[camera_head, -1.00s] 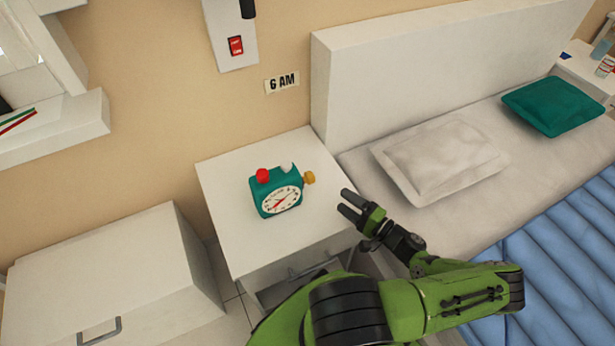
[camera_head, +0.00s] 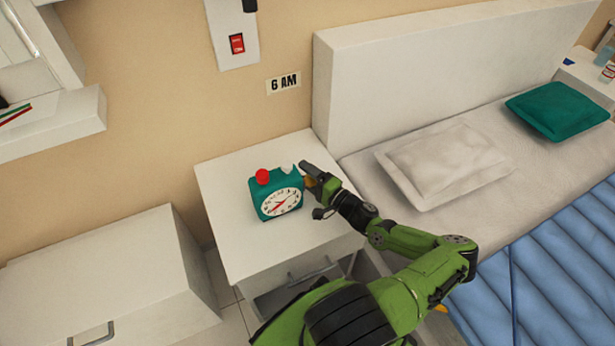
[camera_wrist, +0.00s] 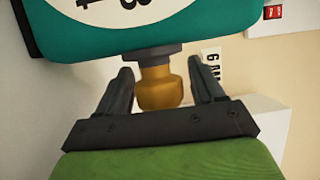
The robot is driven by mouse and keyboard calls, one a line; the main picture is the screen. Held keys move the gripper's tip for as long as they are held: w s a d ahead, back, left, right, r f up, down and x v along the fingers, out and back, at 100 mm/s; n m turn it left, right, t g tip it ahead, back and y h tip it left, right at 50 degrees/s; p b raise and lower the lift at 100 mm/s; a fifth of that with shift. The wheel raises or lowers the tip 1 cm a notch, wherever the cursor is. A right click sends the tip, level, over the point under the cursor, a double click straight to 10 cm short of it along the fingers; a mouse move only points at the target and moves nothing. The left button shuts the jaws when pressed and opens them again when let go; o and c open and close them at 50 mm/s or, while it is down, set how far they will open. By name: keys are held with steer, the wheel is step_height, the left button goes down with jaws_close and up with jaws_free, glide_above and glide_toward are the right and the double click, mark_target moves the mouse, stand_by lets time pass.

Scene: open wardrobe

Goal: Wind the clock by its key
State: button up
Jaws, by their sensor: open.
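The teal clock (camera_head: 276,194) stands on the white nightstand, with a red knob and a white knob on top and a white dial facing front. In the wrist view the clock's body (camera_wrist: 150,40) fills the top. Its yellow key (camera_wrist: 160,86) sticks out of the clock's side on a dark collar, between my two fingers. My gripper (camera_wrist: 160,88) is open around the key, with a visible gap on each side. In the head view my gripper (camera_head: 308,184) is at the clock's right side and mostly hides the key.
The nightstand top (camera_head: 235,240) is clear around the clock. The bed with a white pillow (camera_head: 445,160) and a teal pillow (camera_head: 558,110) is at the right. A "6 AM" sign (camera_head: 283,83) and a red switch (camera_head: 237,43) are on the wall.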

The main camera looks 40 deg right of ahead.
steer(key=shift+c, duration=0.3)
steer(key=c, duration=0.9)
steer(key=shift+r+p, duration=0.15)
steer(key=shift+p, duration=0.7)
